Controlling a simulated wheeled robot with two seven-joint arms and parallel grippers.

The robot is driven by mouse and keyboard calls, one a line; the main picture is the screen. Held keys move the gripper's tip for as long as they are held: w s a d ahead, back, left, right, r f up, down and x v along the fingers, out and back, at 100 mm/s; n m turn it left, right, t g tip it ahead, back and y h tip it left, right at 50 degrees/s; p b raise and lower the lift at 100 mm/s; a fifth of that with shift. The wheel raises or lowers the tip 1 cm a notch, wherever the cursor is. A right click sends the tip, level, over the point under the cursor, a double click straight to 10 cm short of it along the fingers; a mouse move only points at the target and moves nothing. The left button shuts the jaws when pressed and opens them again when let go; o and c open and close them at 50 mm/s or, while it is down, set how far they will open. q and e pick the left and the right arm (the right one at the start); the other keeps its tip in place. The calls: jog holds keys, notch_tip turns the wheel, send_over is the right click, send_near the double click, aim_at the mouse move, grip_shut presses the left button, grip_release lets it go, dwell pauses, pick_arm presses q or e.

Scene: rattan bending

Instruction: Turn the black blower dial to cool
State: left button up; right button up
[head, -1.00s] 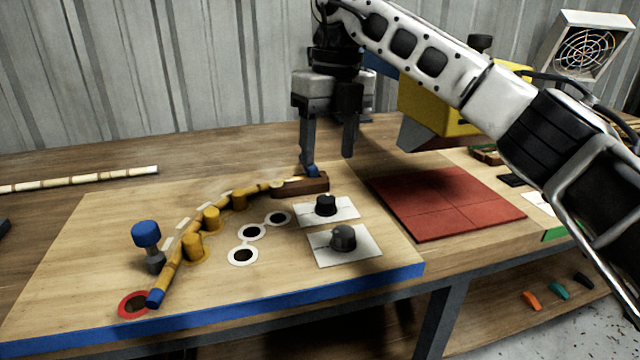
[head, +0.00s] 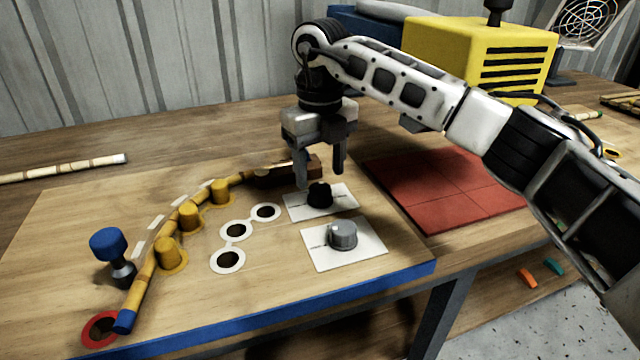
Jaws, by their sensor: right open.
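The black dial (head: 320,194) sits on a white plate (head: 338,203) on the wooden bench board. My right gripper (head: 321,180) points down just above and around the black dial, with its two fingers apart and nothing held. Whether the fingers touch the dial I cannot tell. A grey dial (head: 343,235) sits on a second white plate (head: 368,254) in front of it. The markings on the plates are too small to read. My left gripper is not in view.
A bent rattan pole (head: 140,285) curves past yellow pegs (head: 190,215) to a brown block (head: 285,173). A blue-topped clamp (head: 108,243) stands at left. A red mat (head: 440,190) lies to the right. A yellow machine (head: 480,60) stands behind.

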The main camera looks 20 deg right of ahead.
aim_at(320, 187)
jog(key=shift+f, duration=1.85)
jog(key=c, duration=1)
